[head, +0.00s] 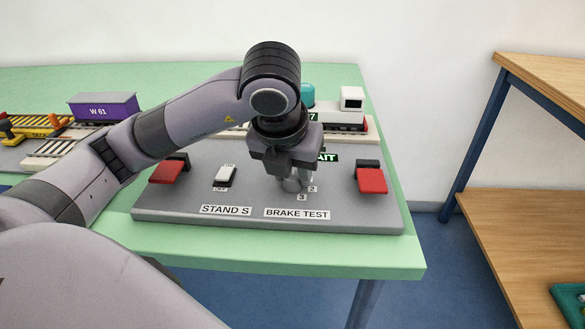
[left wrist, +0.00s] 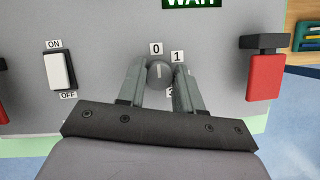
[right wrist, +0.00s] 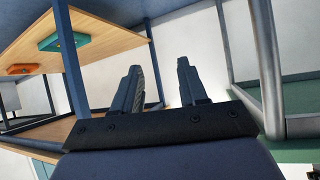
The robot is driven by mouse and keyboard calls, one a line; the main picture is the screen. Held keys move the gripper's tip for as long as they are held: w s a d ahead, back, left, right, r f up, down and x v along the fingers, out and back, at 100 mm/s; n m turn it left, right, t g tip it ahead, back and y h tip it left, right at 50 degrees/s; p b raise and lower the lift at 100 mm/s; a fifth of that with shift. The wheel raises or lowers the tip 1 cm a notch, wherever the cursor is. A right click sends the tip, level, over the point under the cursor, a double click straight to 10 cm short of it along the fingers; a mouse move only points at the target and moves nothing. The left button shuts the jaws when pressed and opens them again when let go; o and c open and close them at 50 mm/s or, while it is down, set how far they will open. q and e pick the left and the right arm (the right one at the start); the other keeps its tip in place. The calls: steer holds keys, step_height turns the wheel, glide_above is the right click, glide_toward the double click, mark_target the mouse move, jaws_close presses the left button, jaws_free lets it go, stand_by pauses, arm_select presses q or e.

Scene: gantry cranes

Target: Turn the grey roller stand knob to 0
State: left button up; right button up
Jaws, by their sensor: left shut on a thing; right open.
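The grey round knob (left wrist: 159,74) sits on the grey panel (head: 348,215) labelled BRAKE TEST. My left gripper (head: 293,184) points down over it, and its two fingers are shut on the knob's sides. In the left wrist view the knob's light mark runs roughly up and down, near the label 0 (left wrist: 156,48). The label 1 (left wrist: 177,57) is to its right. The label 3 is partly hidden by a finger; in the head view labels 2 and 3 show beside the fingers. My right gripper (right wrist: 157,70) is open and empty, away from the panel.
A white ON/OFF switch (head: 225,176) is left of the knob. Red levers stand at the left (head: 169,170) and right (head: 371,179). A WAIT sign (left wrist: 192,2) and model train are behind. A wooden shelf (head: 545,82) stands at the right.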

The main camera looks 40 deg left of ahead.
mark_target(294, 173)
arm_select(q)
steer(key=o, duration=1)
steer(key=shift+o, duration=0.2)
steer(key=p+v, duration=0.1)
steer(key=v, duration=0.3)
steer(key=shift+w+p, duration=0.15)
steer(key=shift+p, duration=0.2)
steer(key=shift+p+v, duration=0.45)
steer(key=shift+v, duration=0.6)
steer(key=shift+r, duration=0.35)
steer(key=shift+s+r, duration=0.2)
steer(key=shift+s, duration=0.15)
arm_select(e)
steer(key=shift+s+d+m+g, duration=0.3)
steer(key=shift+s+d, duration=0.4)
steer(key=shift+d, duration=0.15)
steer(key=shift+w+r, duration=0.15)
steer(key=shift+w, duration=0.05)
